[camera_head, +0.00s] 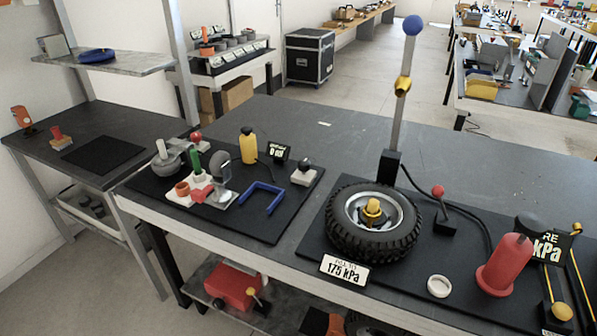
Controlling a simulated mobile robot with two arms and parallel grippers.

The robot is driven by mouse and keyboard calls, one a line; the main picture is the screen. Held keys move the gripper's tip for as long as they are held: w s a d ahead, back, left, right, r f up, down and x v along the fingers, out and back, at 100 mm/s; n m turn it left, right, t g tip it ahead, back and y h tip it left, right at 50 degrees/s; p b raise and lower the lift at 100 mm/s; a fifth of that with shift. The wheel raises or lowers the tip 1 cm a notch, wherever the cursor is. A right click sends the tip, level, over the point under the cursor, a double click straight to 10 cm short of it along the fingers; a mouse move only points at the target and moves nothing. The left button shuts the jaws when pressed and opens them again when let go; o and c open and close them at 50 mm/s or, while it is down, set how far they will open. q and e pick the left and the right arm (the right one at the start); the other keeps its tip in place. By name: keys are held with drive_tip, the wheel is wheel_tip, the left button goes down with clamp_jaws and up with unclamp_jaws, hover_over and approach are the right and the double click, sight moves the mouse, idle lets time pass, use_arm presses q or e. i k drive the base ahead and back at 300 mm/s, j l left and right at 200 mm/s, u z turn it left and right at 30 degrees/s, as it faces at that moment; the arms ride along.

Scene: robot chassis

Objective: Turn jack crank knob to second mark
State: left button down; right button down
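No part is clearly identifiable as the jack crank knob, and I cannot make out any marks. A tyre on a rim (374,222) lies flat on the right black mat, with a yellow hub piece (371,208) in its centre. Behind it stands an upright grey post (400,115) with a blue ball (412,25) on top and a gold collar (402,85). A red-knobbed lever (440,209) is right of the tyre. On the left mat, a yellow bottle-shaped device (248,146) stands near a small display (279,152). Neither gripper is in view.
A blue U-shaped frame (262,196) and a white base with small coloured parts (199,190) lie on the left mat. A red pump-like body (504,263), white ring (438,286) and "175 kPa" sign (344,270) are at right. The table's back is mostly clear.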

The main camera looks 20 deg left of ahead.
sight(219, 303)
drive_tip(key=u, duration=1.1)
